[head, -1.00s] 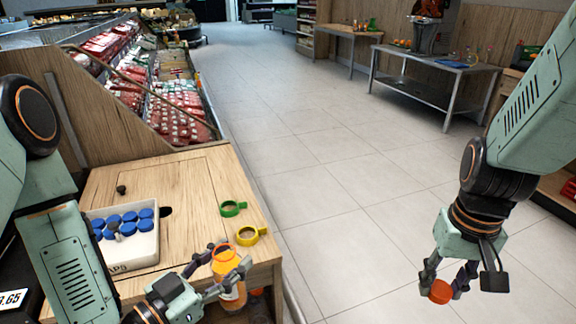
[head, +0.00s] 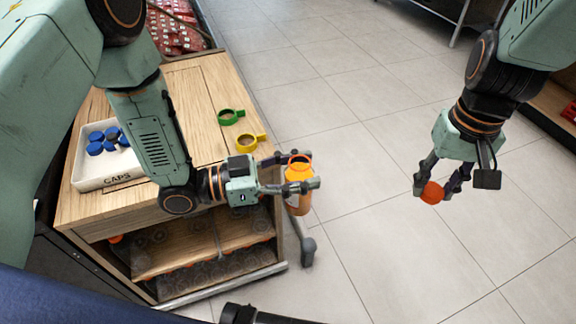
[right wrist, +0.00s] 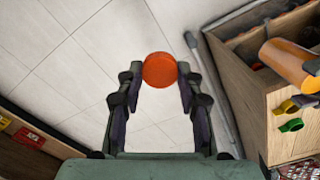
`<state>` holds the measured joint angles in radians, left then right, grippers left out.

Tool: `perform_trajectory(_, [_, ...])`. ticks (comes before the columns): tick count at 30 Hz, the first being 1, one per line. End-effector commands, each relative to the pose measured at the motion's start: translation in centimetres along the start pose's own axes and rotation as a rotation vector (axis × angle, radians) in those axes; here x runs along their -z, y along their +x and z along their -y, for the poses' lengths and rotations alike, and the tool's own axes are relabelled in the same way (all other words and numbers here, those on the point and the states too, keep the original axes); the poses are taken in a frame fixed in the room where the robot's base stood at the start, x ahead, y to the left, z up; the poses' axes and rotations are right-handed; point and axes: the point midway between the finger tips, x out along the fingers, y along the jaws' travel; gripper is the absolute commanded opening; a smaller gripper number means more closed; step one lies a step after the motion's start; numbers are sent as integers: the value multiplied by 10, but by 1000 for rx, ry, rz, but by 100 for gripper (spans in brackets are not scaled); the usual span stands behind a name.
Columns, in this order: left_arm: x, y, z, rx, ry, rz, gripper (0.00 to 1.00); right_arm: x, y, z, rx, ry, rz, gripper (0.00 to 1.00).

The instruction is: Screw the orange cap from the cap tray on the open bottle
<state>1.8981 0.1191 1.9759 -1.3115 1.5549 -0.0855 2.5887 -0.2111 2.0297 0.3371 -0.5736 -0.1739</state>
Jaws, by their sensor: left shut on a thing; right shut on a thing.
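My left gripper (head: 288,173) is shut on the bottle (head: 299,190), which holds orange juice and has an orange ring at its open top. The bottle is nearly upright, beside the right edge of the wooden stand. It also shows at the right in the right wrist view (right wrist: 287,65), with its top partly cut off. My right gripper (head: 440,184) is shut on the orange cap (head: 432,192), in the air over the floor, well right of the bottle. The right wrist view shows the cap (right wrist: 160,70) between the fingertips. The cap tray (head: 105,181) holds several blue caps.
A green ring holder (head: 231,116) and a yellow ring holder (head: 248,143) sit on the right part of the wooden stand top (head: 190,95). Shelves (head: 195,245) are below. The floor (head: 350,130) between the two grippers is clear.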

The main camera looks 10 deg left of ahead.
Motion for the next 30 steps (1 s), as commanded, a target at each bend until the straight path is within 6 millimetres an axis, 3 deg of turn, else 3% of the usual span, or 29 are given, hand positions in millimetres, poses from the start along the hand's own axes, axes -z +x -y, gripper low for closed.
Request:
perform_trajectory(13, [0, 0, 0, 1, 1, -2, 0, 0, 0, 0, 0, 0, 0, 28])
perform_trajectory(17, [10, -1, 7, 10, 5, -3, 0, 0, -1, 0, 0, 0, 0, 28])
perform_trajectory(23, [58, -22, 58, 153, 7, -8, 0, 0, -6, 0, 0, 0, 0, 28])
perform_trajectory(30, [108, -75, 142, 506, 2, -10, 0, 0, -10, 0, 0, 0, 0, 28])
